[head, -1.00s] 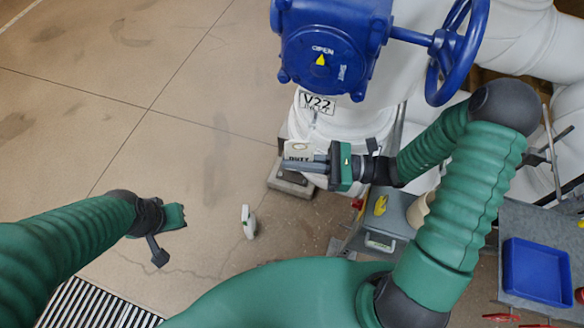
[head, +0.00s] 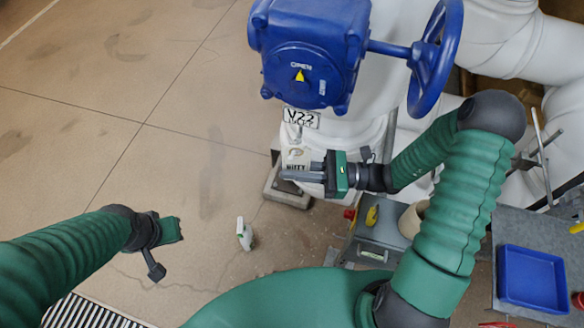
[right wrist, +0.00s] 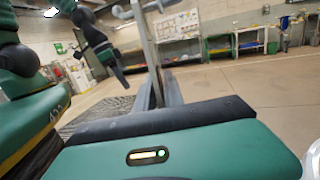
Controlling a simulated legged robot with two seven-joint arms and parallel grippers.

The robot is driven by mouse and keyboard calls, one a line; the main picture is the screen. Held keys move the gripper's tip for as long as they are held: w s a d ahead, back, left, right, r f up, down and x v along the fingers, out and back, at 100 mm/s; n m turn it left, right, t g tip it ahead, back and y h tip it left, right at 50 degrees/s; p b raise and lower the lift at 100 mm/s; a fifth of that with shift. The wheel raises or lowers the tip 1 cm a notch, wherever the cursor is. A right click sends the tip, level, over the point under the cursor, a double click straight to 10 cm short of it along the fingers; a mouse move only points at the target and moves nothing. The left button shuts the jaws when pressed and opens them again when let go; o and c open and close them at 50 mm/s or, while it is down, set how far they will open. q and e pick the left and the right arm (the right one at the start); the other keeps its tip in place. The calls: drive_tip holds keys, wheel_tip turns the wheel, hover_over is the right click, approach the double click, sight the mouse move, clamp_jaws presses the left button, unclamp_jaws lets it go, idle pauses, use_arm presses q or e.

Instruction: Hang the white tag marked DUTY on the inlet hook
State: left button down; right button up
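The white tag marked DUTY (head: 295,158) is in my right gripper (head: 288,174), whose grey fingers are shut on its lower part. The tag stands about upright in front of the white pipe, just below the plate marked V22 (head: 302,118). A small part below the plate may be the inlet hook, but it is too small to tell. Contact between tag and hook cannot be seen. My left gripper (head: 167,243) is low over the floor at left, away from the valve; its fingers are unclear. The right wrist view shows my right gripper's green body (right wrist: 180,150), but not the tag.
A blue valve body (head: 312,50) and blue handwheel (head: 436,55) stand above my right gripper. A grey cart (head: 368,250) and a blue tray (head: 531,277) are at lower right. A small white object (head: 244,234) is over the floor. Floor at left is clear.

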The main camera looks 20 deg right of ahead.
drive_tip(key=shift+o, duration=1.1)
drive_tip(key=shift+a, duration=0.1)
use_arm(q)
drive_tip(key=shift+a, duration=0.3)
use_arm(e)
drive_tip(key=shift+o, duration=0.2)
drive_tip(key=shift+a, duration=0.2)
use_arm(q)
drive_tip(key=shift+d, duration=0.1)
